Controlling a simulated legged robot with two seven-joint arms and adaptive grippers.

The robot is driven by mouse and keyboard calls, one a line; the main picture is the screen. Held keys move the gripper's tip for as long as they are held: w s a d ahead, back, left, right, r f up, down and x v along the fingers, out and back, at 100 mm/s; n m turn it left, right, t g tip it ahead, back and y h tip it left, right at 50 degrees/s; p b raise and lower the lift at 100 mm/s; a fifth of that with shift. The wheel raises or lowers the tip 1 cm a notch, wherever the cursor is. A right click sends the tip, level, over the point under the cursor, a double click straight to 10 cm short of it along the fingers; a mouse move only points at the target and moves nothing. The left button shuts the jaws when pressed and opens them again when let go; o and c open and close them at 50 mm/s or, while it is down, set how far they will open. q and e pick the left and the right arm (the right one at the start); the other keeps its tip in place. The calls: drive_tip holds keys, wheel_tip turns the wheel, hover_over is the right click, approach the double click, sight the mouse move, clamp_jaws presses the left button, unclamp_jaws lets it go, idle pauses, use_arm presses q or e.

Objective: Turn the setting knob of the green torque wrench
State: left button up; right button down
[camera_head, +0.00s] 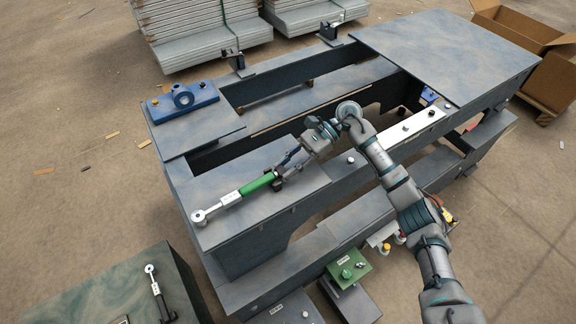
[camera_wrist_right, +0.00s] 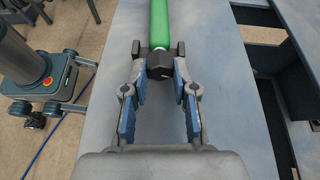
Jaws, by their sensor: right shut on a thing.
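The green torque wrench (camera_head: 257,185) lies on the near left plate of the large grey frame, its silver head toward the lower left. Its green handle also shows at the top of the right wrist view (camera_wrist_right: 158,22). The black setting knob (camera_wrist_right: 160,66) is at the handle's near end. My right gripper (camera_head: 278,179) reaches in from the right and is shut on this knob, one fingertip on each side. In the right wrist view my right gripper's (camera_wrist_right: 160,50) fingers are parted by the knob's width. My left gripper is not in view.
A second wrench with a dark handle (camera_head: 157,290) lies on a green table (camera_head: 90,290) at lower left. A blue bracket (camera_head: 184,99) sits at the frame's upper left. A green box (camera_head: 349,265) stands in front. The plate beside the wrench is clear.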

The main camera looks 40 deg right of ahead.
drive_tip(key=shift+m, duration=0.3)
drive_tip(key=c, duration=1.2)
unclamp_jaws()
drive_tip(key=shift+d+r, duration=0.2)
drive_tip(key=shift+d, duration=0.25)
drive_tip(key=v, duration=1.1)
drive_tip(key=shift+w+d, duration=0.1)
drive_tip(key=shift+w, duration=0.1)
